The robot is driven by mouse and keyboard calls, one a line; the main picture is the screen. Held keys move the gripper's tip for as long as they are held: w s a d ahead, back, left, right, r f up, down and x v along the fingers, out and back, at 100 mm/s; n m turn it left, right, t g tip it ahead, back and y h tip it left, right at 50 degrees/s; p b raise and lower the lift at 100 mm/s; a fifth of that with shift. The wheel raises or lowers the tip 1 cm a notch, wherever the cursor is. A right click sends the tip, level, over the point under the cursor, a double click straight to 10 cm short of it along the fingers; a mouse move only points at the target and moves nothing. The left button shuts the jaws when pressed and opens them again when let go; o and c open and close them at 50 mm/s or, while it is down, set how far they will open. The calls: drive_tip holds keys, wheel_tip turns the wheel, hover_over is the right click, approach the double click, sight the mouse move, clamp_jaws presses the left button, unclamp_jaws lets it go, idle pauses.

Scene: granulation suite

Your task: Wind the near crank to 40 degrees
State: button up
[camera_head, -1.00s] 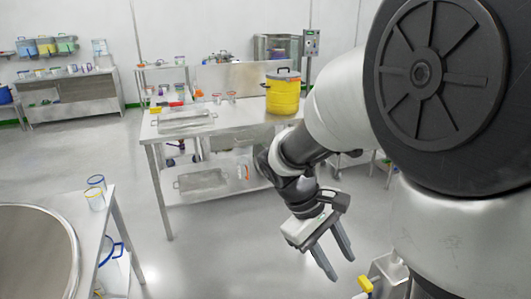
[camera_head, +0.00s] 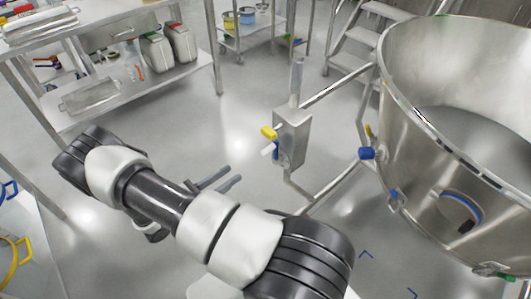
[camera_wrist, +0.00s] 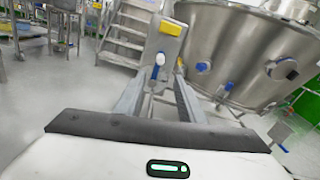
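A grey metal box (camera_head: 291,138) stands on a pipe frame beside the big steel bowl. On its left face are a yellow handle (camera_head: 268,132) and a blue knob (camera_head: 276,152), with a pale lever between them. I cannot tell for certain which is the near crank. In the wrist view, the yellow handle (camera_wrist: 172,28) sits above the blue knob (camera_wrist: 159,58), ahead of my fingers. My gripper (camera_head: 234,173) is open and empty, left of the box and apart from it. In the wrist view, my gripper (camera_wrist: 160,88) shows its two fingers spread apart.
The large steel bowl (camera_head: 420,150) fills the right, with blue fittings and another yellow handle (camera_head: 369,131) near its rim. Pipes run from the box to the bowl. Steps (camera_head: 375,30) stand behind. A steel table (camera_head: 90,40) is at upper left. The floor between is clear.

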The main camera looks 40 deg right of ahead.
sight(268, 150)
drive_tip(key=d, duration=0.5)
drive_tip(key=w+d, duration=0.1)
drive_tip(key=d, duration=0.5)
drive_tip(key=d+b, duration=0.1)
drive_tip(key=d, duration=0.5)
drive_tip(key=shift+w, duration=0.15)
drive_tip(key=shift+c, duration=0.5)
clamp_jaws()
